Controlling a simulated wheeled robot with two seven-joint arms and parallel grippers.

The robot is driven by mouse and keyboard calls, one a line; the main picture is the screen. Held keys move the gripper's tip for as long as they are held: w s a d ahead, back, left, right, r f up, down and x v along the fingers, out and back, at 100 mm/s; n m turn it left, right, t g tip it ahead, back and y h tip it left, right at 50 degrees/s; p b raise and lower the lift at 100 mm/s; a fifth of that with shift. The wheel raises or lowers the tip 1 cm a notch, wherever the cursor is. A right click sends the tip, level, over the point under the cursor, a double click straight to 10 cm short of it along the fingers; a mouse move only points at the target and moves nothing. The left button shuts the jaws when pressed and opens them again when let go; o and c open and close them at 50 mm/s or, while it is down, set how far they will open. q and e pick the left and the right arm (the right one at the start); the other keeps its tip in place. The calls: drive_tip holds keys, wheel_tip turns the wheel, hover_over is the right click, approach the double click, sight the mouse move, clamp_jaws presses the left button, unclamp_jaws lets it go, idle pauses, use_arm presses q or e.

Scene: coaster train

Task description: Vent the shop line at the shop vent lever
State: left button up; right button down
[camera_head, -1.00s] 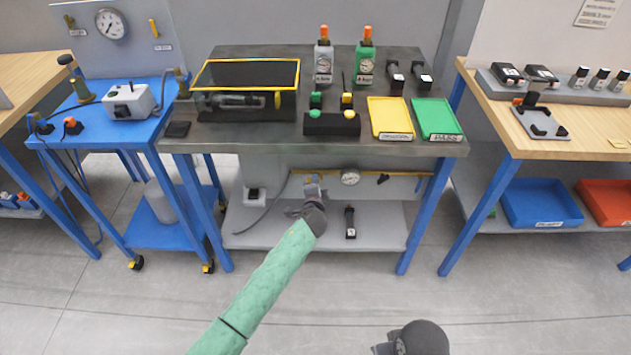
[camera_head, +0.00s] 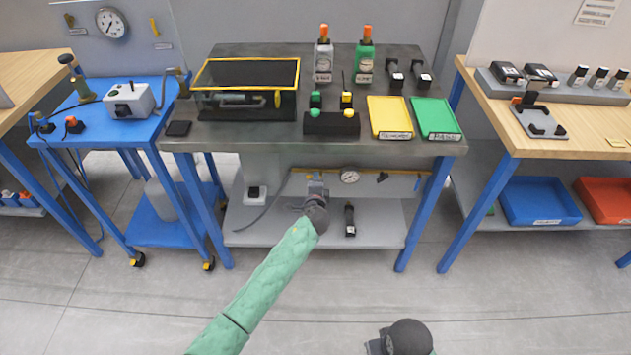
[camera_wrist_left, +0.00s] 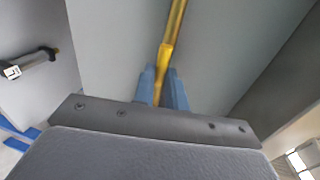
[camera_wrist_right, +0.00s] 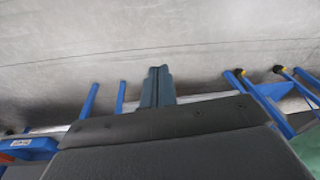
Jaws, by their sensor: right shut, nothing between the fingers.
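My left gripper (camera_head: 317,188) reaches under the dark bench to a yellow pipe run on the low back panel. In the left wrist view a yellow bar (camera_wrist_left: 172,35) runs down between the fingertips (camera_wrist_left: 162,85). It looks like a lever or pipe part; the frames do not show if the fingers press on it. I cannot read a label that says which part is the shop vent lever. A round gauge (camera_head: 349,176) sits just right of this gripper. My right gripper (camera_wrist_right: 157,85) is shut and empty, low over the floor.
The bench top (camera_head: 290,145) hangs above my left arm. A blue cart (camera_head: 85,125) stands left, a wooden table (camera_head: 510,130) right. The floor in front is clear.

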use_arm(q)
drive_tip(key=o, duration=0.3)
drive_tip(key=shift+d, duration=0.1)
drive_tip(key=shift+o, duration=0.2)
drive_tip(key=shift+s, duration=0.1)
